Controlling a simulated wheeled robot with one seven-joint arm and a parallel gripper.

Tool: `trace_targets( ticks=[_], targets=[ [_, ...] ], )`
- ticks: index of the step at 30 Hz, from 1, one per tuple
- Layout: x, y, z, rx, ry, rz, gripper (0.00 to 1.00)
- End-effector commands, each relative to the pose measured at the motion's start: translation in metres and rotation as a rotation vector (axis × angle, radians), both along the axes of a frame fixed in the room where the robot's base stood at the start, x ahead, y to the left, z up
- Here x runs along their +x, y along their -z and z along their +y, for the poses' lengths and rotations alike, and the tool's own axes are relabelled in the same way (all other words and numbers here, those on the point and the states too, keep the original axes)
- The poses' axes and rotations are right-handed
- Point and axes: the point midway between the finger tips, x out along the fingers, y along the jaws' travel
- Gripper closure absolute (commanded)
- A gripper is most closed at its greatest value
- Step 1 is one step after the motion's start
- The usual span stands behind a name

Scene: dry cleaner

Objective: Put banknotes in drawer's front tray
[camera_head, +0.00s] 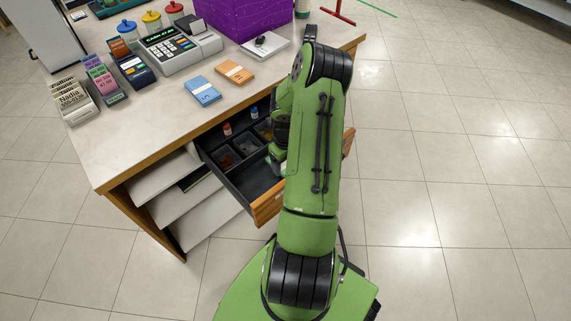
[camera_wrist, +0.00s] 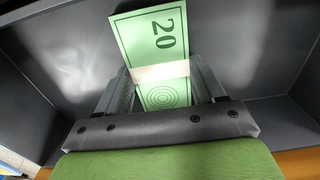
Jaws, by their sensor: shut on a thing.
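A bundle of green banknotes (camera_wrist: 152,35) marked 20, with a pale paper band, sits between the fingers of my gripper (camera_wrist: 162,82) in the wrist view. The gripper is shut on it. Around them are the dark grey floor and walls of the drawer's front tray (camera_wrist: 70,50). I cannot tell whether the bundle touches the floor. In the head view the drawer (camera_head: 266,209) is pulled out below the counter, with its wide front tray (camera_head: 250,182) partly visible. My arm hides the drawer's right part, the green bundle and most of my gripper.
Blue (camera_head: 203,91) and orange (camera_head: 234,73) banknote bundles lie on the counter (camera_head: 150,140) above the drawer. Small compartments behind the front tray hold small items, including red-capped (camera_head: 227,129) and blue-capped (camera_head: 254,112) bottles. A cash register (camera_head: 180,50) stands farther back. Floor at right is clear.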

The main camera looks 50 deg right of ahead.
Motion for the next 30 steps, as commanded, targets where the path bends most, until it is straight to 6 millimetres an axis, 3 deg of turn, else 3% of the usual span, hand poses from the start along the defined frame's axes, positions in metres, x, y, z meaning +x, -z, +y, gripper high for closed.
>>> trace_targets(
  ticks=[8,9,13,23,26,30],
  targets=[
    [0.001,0.002,0.000,-0.001,-0.001,-0.002,0.63],
    [0.001,0.001,0.000,-0.001,-0.001,-0.002,0.27],
    [0.001,0.000,0.000,-0.001,-0.001,-0.002,0.07],
    [0.001,-0.005,-0.001,-0.003,-0.001,-0.002,0.06],
    [0.001,-0.023,-0.001,-0.005,-0.002,-0.004,0.06],
    [0.002,-0.064,-0.002,-0.007,-0.002,-0.005,0.06]
  ],
)
